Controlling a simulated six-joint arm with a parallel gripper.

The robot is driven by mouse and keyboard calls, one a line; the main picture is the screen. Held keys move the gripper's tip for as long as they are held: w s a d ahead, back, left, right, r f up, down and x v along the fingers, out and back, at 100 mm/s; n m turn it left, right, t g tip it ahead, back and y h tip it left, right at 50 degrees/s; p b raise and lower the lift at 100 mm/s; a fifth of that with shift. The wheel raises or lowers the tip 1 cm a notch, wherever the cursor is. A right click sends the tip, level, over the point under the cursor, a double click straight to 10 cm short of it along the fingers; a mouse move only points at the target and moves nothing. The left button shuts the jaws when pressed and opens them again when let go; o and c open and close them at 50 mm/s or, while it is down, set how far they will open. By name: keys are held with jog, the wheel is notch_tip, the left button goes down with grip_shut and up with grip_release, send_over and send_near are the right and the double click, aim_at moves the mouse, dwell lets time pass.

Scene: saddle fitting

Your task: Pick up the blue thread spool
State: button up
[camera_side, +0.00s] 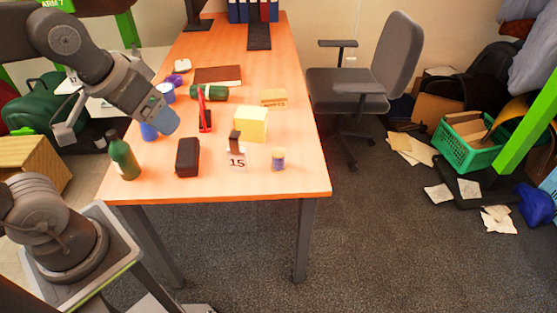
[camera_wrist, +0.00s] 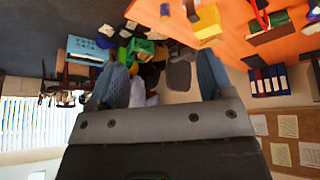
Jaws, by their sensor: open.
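The blue thread spool (camera_side: 278,160) stands near the table's front right corner in the side view, with a tan top and a bluish body. A small bluish-grey shape at the top edge of the wrist view (camera_wrist: 165,9) seems to be the same spool. My gripper (camera_side: 168,125) is over the left side of the table, well to the left of the spool. In the wrist view my gripper (camera_wrist: 160,78) has its two blue-grey fingers wide apart, with nothing held between them.
A black case (camera_side: 188,157), a green bottle (camera_side: 123,158) and a red-and-black item (camera_side: 205,110) stand further left. The front right corner is clear.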

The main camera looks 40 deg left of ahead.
jog(key=w+n+g, duration=0.2)
jog(key=w+n, duration=0.3)
jog(key=w, duration=0.7)
jog(key=n+g, duration=0.3)
jog(key=n, duration=0.7)
send_over(279, 152)
notch_tip(279, 152, down, 19)
notch_tip(279, 152, down, 9)
jog(key=shift+f, duration=0.15)
jog(key=shift+a+f, duration=0.1)
jog(key=shift+f, duration=3.05)
jog(key=c, duration=1)
